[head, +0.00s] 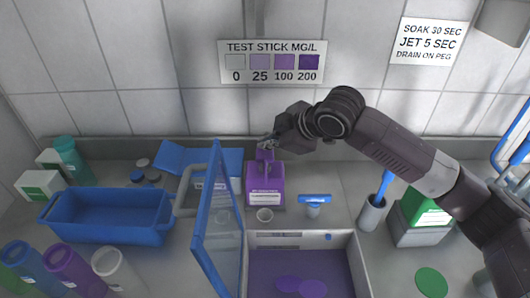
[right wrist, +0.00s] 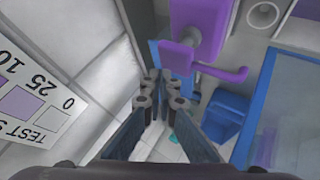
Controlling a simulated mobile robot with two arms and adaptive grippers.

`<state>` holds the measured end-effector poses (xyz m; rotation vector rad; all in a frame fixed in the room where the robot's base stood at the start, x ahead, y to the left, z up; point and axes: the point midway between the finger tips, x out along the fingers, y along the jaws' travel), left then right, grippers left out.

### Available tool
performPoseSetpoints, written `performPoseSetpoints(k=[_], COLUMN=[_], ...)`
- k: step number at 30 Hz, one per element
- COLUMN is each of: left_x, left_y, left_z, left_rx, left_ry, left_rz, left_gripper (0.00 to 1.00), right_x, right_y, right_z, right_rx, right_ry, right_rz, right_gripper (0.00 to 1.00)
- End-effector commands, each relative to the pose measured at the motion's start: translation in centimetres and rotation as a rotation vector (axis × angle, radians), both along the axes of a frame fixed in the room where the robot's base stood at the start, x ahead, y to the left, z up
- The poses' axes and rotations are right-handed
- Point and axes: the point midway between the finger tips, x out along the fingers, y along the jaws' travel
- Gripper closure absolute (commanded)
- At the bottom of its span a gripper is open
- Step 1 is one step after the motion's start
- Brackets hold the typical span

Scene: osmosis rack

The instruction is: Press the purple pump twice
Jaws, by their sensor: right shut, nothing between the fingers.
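The purple pump (head: 265,187) is a squat purple bottle with a white label, standing upright on the counter near the back wall. Its pump head (head: 265,155) is on top. In the right wrist view the purple head with its side spout (right wrist: 222,72) shows close beside my fingers, with the purple body (right wrist: 205,22) behind it. My right gripper (head: 267,142) is shut and empty at the pump's top, its fingertips (right wrist: 166,88) right by the head. I cannot tell whether they touch it. My left gripper is not in view.
A blue bin (head: 105,216) is at left; a blue squeegee-like tool (head: 315,203) is at right.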

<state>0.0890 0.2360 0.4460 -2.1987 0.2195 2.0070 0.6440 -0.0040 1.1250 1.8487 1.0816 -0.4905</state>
Motion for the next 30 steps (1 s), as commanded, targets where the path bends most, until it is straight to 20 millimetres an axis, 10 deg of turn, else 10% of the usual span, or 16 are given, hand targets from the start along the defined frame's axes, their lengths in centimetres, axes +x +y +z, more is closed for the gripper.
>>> performPoseSetpoints(k=[30], left_x=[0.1], left_y=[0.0], left_z=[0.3], left_rx=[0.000], left_ry=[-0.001], left_rz=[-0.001], left_gripper=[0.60], right_x=[0.0], right_y=[0.0], right_z=[-1.3], right_rx=[0.000], right_ry=[0.000], right_rz=[0.000], right_gripper=[1.00])
